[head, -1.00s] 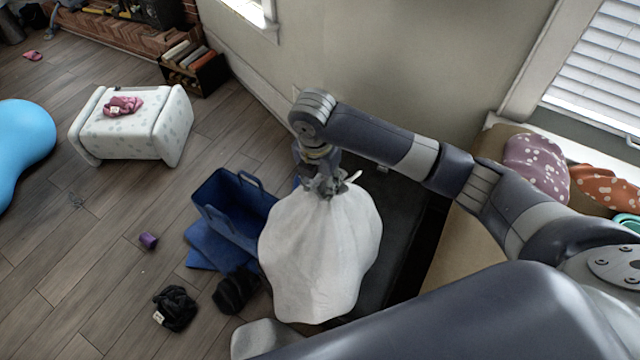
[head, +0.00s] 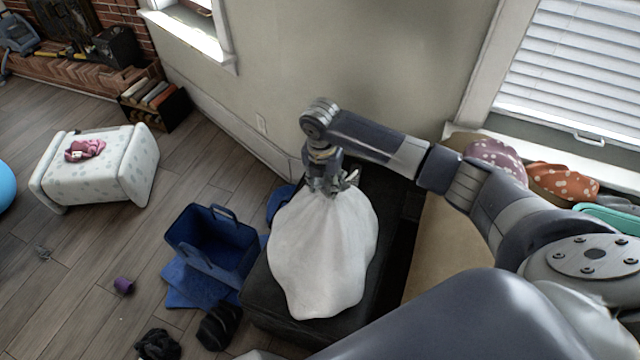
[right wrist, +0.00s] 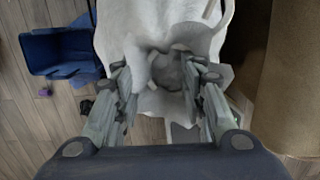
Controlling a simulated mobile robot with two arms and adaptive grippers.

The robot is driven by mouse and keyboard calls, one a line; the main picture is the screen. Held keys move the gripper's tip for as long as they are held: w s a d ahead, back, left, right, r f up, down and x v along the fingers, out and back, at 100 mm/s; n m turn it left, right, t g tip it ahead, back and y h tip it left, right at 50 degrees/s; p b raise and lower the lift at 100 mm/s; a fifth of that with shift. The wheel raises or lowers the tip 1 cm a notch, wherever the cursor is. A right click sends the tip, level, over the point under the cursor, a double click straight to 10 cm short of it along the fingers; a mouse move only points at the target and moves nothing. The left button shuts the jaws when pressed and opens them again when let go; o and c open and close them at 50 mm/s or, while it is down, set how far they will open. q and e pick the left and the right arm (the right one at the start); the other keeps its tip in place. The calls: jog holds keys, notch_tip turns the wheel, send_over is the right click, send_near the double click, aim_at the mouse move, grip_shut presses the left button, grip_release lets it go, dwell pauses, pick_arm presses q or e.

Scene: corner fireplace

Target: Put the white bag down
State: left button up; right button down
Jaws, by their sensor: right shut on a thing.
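The white bag (head: 322,255) hangs full and rounded below my right gripper (head: 327,186) in the head view. The gripper is shut on the gathered top of the bag. The bag is in front of a dark, low, flat-topped piece (head: 262,300); I cannot tell whether its bottom touches that surface. In the right wrist view the bag (right wrist: 165,35) fills the upper middle, and the fingers of my right gripper (right wrist: 165,90) stand on both sides of its bunched neck. My left gripper is not in view.
A blue bin (head: 212,240) stands left of the bag on the floor. Dark shoe-like items (head: 220,325) and a purple cup (head: 124,286) lie nearby. A spotted white bench (head: 97,165) is farther left. A tan box side (head: 440,245) is at the right. Floor at the left is mostly clear.

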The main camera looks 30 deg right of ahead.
jog(key=shift+a+f+p, duration=0.15)
jog(key=shift+f+p, duration=0.15)
jog(key=shift+f, duration=1.2)
jog(key=c, duration=1)
grip_release()
jog(key=shift+s+f, duration=0.1)
jog(key=shift+s, duration=0.05)
jog(key=r, duration=0.8)
jog(key=s+a+r+b, duration=0.1)
jog(key=r, duration=0.3)
jog(key=shift+r, duration=0.1)
